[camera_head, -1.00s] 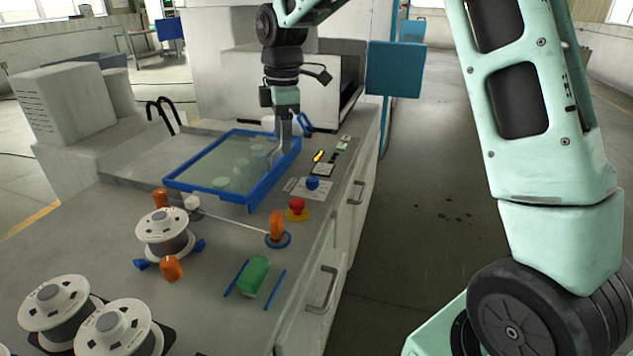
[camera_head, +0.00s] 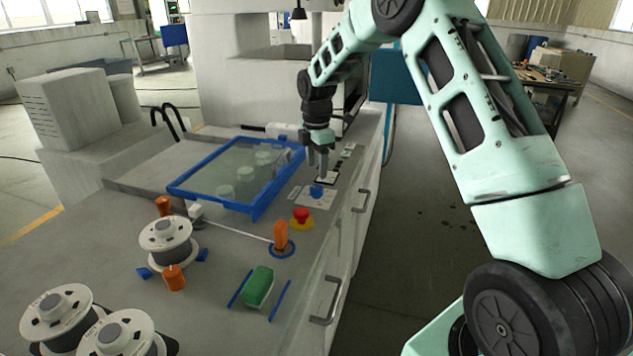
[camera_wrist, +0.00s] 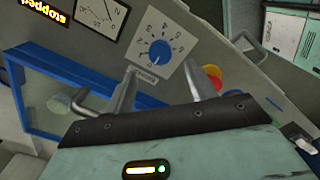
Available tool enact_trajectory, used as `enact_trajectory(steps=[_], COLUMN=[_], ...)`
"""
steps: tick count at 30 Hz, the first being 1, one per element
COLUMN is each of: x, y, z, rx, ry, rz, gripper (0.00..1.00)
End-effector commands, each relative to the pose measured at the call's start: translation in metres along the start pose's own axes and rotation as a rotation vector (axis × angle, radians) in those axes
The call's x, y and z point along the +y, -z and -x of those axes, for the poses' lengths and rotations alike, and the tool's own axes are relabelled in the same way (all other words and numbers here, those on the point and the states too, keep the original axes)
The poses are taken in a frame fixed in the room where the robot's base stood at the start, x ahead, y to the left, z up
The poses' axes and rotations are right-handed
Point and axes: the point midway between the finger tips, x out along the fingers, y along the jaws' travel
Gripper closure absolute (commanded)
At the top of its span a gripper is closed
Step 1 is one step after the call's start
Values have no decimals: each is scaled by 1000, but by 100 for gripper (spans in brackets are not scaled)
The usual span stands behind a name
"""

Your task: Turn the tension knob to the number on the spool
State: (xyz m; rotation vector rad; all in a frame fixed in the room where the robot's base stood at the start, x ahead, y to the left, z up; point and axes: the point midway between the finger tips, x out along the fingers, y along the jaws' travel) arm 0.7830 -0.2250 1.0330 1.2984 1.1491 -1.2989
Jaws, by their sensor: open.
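The tension knob (camera_head: 316,191) is a small blue dial on a white scale plate (camera_head: 327,201) on the worktop. My gripper (camera_head: 318,172) is open and empty, just above and behind the knob. In the wrist view its two fingers (camera_wrist: 164,80) point toward the plate, with the knob beyond them. A spool (camera_head: 166,240) with a white flange is mounted at the left of the worktop; no number is readable on it.
A blue-framed clear cover (camera_head: 222,172) lies left of the knob. A red stop button (camera_head: 301,215) on yellow and an orange post (camera_head: 281,236) stand in front. A green block (camera_head: 258,286) and two more spools (camera_head: 58,314) are nearer. The floor at right is clear.

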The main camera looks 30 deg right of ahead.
Motion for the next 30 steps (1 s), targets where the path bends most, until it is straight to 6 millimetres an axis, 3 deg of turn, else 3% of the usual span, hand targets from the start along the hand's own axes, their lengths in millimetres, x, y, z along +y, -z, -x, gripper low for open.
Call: enact_trajectory(steps=[9,15,23,28,30], x=[-1,0,0,0,0], y=[0,0,0,0,0], z=[-53,-66,-67,-67,-67], rx=[0,0,0,0,0], ry=[3,1,0,0,0], rz=[0,-1,-1,-1,-1], gripper=[44,44,44,86,89])
